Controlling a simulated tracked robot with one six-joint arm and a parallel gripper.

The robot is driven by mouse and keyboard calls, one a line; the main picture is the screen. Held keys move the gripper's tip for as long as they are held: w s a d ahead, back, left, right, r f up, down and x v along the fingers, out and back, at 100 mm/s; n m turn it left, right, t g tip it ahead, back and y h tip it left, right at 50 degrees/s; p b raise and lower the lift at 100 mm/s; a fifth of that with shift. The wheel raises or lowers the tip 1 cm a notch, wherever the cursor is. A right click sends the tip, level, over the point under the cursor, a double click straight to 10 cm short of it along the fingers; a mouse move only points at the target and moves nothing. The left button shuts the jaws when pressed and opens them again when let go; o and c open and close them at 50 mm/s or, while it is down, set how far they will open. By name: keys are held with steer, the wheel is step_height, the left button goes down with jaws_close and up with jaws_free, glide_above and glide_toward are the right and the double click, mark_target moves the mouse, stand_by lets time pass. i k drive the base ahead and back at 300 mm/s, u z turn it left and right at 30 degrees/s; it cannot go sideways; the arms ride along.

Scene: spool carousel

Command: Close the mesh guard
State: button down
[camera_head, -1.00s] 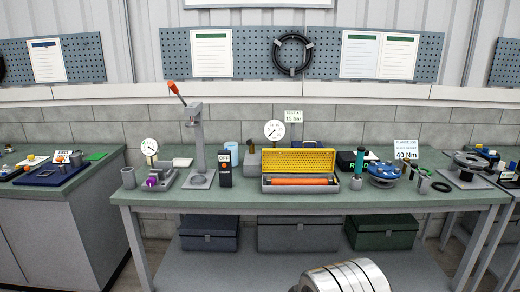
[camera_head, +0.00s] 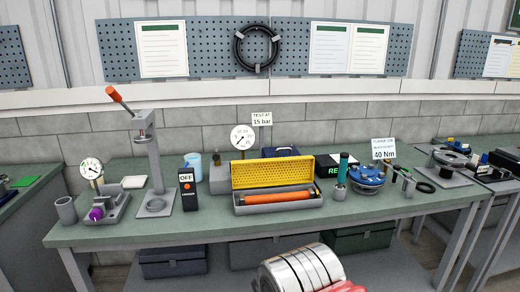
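The mesh guard (camera_head: 272,172) is a yellow perforated panel. It stands raised along the back of a grey tray-like box (camera_head: 310,202) on the green workbench. An orange cylinder (camera_head: 278,197) lies lengthwise in the open box, in front of the guard. A rounded, banded metal part of my own arm (camera_head: 300,270) shows at the bottom of the picture, in front of the bench and apart from the guard. My gripper's fingers are not visible.
Left of the box stand a black unit marked OFF (camera_head: 187,192) and a grey press (camera_head: 155,170) with an orange-tipped lever. A green-topped cylinder (camera_head: 342,170) and a blue flange (camera_head: 367,174) are close on the right. The bench front (camera_head: 215,236) is clear.

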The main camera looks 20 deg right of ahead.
mark_target(268, 160)
steer(key=i, duration=1.45)
steer(key=u, duration=0.05)
